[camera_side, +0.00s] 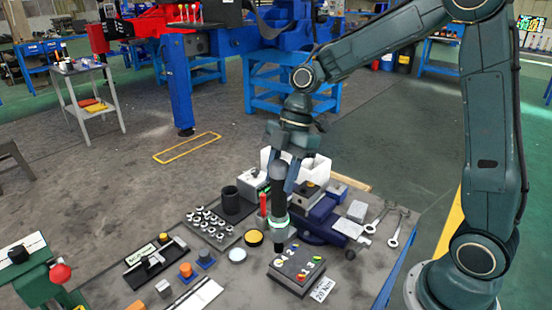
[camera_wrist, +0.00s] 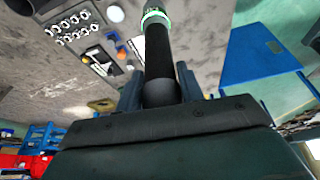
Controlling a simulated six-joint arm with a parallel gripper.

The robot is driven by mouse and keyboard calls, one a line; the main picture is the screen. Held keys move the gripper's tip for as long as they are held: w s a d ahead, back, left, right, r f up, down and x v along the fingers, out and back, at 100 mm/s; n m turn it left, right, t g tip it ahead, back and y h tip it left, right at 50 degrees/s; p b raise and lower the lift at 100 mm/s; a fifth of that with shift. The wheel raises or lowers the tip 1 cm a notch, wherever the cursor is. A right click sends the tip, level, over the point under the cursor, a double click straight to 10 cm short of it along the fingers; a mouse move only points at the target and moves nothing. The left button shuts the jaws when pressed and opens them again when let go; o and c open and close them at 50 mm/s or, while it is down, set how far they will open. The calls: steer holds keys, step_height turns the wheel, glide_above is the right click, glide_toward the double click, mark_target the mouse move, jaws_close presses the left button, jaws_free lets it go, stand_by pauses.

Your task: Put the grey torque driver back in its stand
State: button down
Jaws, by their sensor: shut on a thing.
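The grey torque driver (camera_side: 279,205) is held near upright above the bench in the side view. It has a dark body with a pale green ring low on it. In the wrist view the driver (camera_wrist: 158,60) runs up and away from between my fingers, its green ring near the top edge. My gripper (camera_side: 281,182) is shut on its upper part; the fingers also show in the wrist view (camera_wrist: 158,90). A black cup-like holder (camera_side: 230,198) on a dark base stands to the left; I cannot tell whether it is the driver's stand. The driver's lower end hangs behind the button box.
A button box (camera_side: 297,270) with a "20 Nm" label (camera_side: 322,290) is in front of the driver. A socket rack (camera_side: 212,226) lies left, a red cylinder (camera_side: 262,204) close beside the driver. A blue vise-like block (camera_side: 322,215) and wrenches (camera_side: 398,228) lie right.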

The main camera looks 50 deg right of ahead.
steer(key=shift+w, duration=0.1)
steer(key=w+d+r+m+t+h, duration=0.1)
steer(key=w+d+r+m, duration=0.1)
steer(key=w, duration=0.7)
steer(key=w+d+r+m+t+h, duration=0.1)
steer(key=w+d+r+m, duration=0.1)
steer(key=w+d+m, duration=0.2)
steer(key=w+d+r+m+t+h, duration=0.1)
steer(key=w+d+r+m, duration=0.1)
steer(key=w+m, duration=0.6)
steer(key=shift+w+d+r, duration=0.15)
steer(key=shift+w+d, duration=0.65)
steer(key=shift+w, duration=2.75)
steer(key=shift+t, duration=0.3)
